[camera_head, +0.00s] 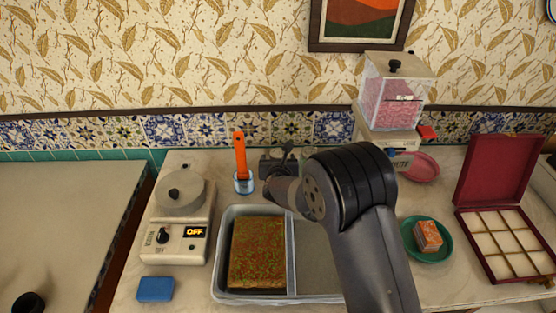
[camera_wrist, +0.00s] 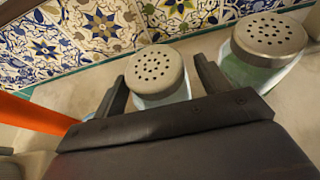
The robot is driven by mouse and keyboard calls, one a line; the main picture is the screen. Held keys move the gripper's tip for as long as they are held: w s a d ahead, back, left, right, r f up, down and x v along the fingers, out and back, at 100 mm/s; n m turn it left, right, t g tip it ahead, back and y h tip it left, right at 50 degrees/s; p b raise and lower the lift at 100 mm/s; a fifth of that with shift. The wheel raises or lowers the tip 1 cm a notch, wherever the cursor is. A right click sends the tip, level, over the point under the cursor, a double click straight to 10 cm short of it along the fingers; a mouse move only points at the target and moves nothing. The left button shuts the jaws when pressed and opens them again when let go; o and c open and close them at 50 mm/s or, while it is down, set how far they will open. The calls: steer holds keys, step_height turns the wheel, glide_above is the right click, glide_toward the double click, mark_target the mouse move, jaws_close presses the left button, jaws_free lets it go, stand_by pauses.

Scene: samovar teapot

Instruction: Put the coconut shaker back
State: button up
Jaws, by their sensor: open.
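Two shakers with perforated metal lids and pale glass bodies show in the wrist view, near the tiled wall. One shaker (camera_wrist: 156,82) lies between the two dark fingers of my gripper (camera_wrist: 158,78), which are apart on either side of it. I cannot tell if the fingers touch it. The other shaker (camera_wrist: 268,42) stands to the right, outside the right finger. I cannot tell which one holds coconut. In the head view my gripper (camera_head: 278,163) is at the back of the counter, and my arm hides the shakers.
A glass with an orange-handled tool (camera_head: 240,157) stands left of my gripper. In front is a metal tray (camera_head: 290,258) with a speckled slab (camera_head: 257,252) in its left compartment. A scale-like device (camera_head: 180,238), a green plate (camera_head: 411,243), a partitioned red box (camera_head: 507,180) and a pink-filled dispenser (camera_head: 393,100) stand around.

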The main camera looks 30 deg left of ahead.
steer(key=shift+r, duration=0.15)
steer(key=b+v, duration=0.3)
steer(key=v, duration=0.9)
